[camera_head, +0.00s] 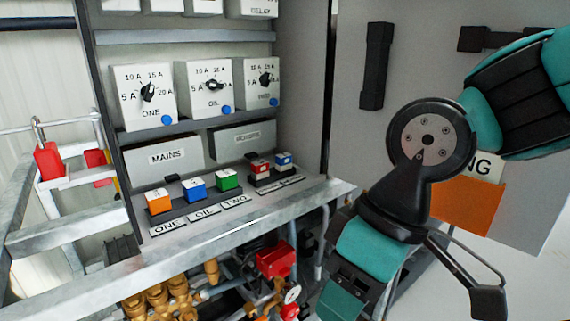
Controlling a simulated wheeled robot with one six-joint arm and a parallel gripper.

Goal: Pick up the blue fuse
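A blue fuse (195,189), a small block with a pale top, stands upright in the front row on the panel ledge. It is between an orange fuse (158,202) and a green fuse (228,180). A smaller blue-topped block (284,160) stands farther right beside a red-topped one (259,168). My gripper (487,301) seems to show only in part, as a black jointed finger at the lower right. It is well away from the blue fuse. Its other finger is not clearly visible, and I see nothing held.
Label plates lie before the fuses on the ledge (310,203). Behind stand the MAINS box (163,157) and dial units (144,95) with blue buttons. Brass fittings (163,300) and a red part (275,262) sit below. My arm covers part of the right side.

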